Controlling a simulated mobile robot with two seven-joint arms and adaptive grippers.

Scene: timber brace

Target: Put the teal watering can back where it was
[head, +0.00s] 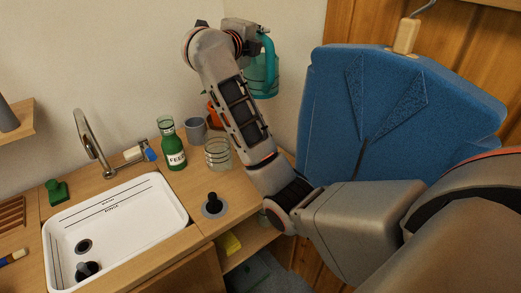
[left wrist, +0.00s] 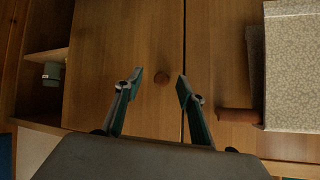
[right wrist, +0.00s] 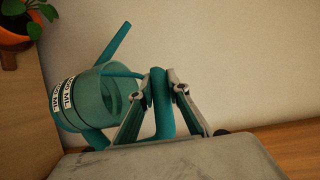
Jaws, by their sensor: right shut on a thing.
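The teal watering can (head: 262,76) is in the head view, high in front of the pale wall near the back right corner, partly behind my right arm. It appears to be above the counter. My right gripper (head: 252,36) is at its handle. In the right wrist view, my right gripper (right wrist: 165,88) is shut around the can's teal handle. The see-through can body (right wrist: 90,98), with a printed label and a spout, is to the left of the fingers. My left gripper (left wrist: 160,80) is open and empty in front of wooden cabinet doors.
The wooden counter (head: 233,190) holds a green bottle (head: 173,146), a grey mug (head: 196,129) and a glass (head: 217,153). A potted plant (right wrist: 14,38) is near the can. A white sink (head: 115,225) is at left. A blue garment (head: 400,110) hangs at right.

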